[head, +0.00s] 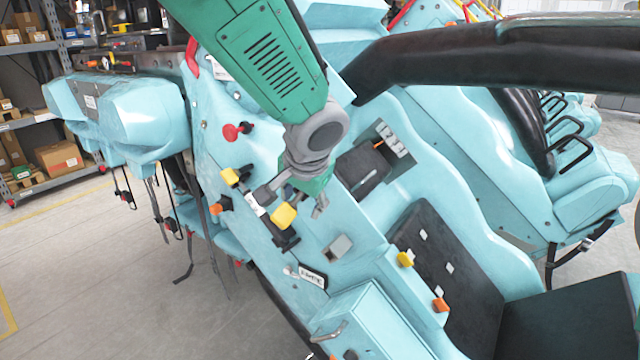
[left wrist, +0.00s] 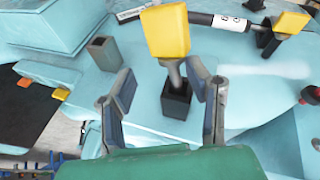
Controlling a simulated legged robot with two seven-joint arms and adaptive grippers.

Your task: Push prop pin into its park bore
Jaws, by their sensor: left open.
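A yellow-headed pin (head: 283,215) stands on the pale blue car panel; it also shows in the left wrist view (left wrist: 167,32). Its grey shaft goes down into a black square socket (left wrist: 176,100). A second yellow-headed pin (head: 230,177) is at the other end of a dark strut with a white label (left wrist: 229,22). An open grey square bore (left wrist: 103,53) is in the panel beside the black socket. My left gripper (left wrist: 163,75) is open, its fingers spread on either side of the pin's shaft below the yellow head, apparently not touching it. My right gripper is not in view.
A red knob (head: 232,132) and an orange knob (head: 221,204) stick out of the panel. A thick black padded bar (head: 470,52) crosses the upper right. Black seats (head: 450,285) lie at the lower right. Shelves with boxes (head: 60,157) stand at the far left.

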